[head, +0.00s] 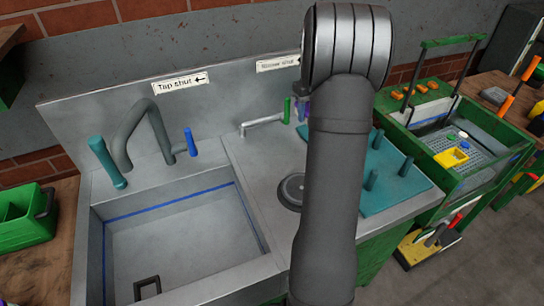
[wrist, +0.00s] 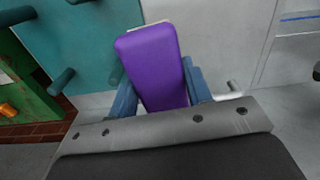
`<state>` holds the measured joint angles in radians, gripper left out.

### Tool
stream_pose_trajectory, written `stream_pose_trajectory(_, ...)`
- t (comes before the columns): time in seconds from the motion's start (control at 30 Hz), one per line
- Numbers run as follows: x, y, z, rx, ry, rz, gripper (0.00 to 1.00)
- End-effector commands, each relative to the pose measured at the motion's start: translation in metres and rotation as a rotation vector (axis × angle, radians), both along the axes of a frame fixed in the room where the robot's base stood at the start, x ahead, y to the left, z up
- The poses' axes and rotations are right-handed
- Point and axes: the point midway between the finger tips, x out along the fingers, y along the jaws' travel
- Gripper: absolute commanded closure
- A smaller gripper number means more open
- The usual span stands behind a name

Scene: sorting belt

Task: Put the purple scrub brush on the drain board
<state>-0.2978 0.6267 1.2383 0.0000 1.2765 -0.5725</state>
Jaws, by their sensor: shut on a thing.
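The purple scrub brush (wrist: 150,58) shows in the wrist view as a purple block with a pale strip along its far edge. My gripper (wrist: 158,90) is shut on it, with a blue finger on each side. The teal drain board (wrist: 98,22) with upright pegs lies behind and to the left of the brush in that view. In the head view the drain board (head: 408,190) is on the counter right of my arm, which covers part of it.
An empty sink (head: 185,235) with a tap (head: 150,125) is on the left. A rinse tap (head: 262,123) and a round dark drain or lid (head: 291,190) are on the counter. A green crate (head: 25,215) stands far left; a green-framed rack machine (head: 455,140) stands right.

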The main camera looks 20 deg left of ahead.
Motion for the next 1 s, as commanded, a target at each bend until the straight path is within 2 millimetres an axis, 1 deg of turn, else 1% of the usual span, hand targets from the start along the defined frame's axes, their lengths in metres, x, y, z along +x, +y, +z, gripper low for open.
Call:
stream_pose_trajectory(0.03, 0.004, -0.027, -0.007, -0.001, 0.003, -0.060, 0.79)
stream_pose_trajectory(0.2, 0.011, -0.102, -0.025, -0.001, 0.002, -0.231, 0.79)
stream_pose_trajectory(0.3, 0.010, -0.139, -0.034, 0.000, 0.001, -0.318, 0.79)
stream_pose_trajectory(0.4, 0.007, -0.169, -0.042, 0.000, 0.001, -0.387, 0.79)
stream_pose_trajectory(0.5, 0.005, -0.192, -0.047, 0.000, 0.001, -0.443, 0.79)
stream_pose_trajectory(0.6, 0.001, -0.211, -0.051, 0.000, 0.001, -0.487, 0.79)
stream_pose_trajectory(0.87, -0.007, -0.248, -0.060, 0.000, 0.001, -0.576, 0.79)
stream_pose_trajectory(1.0, -0.006, -0.237, -0.056, 0.004, 0.000, -0.485, 0.79)
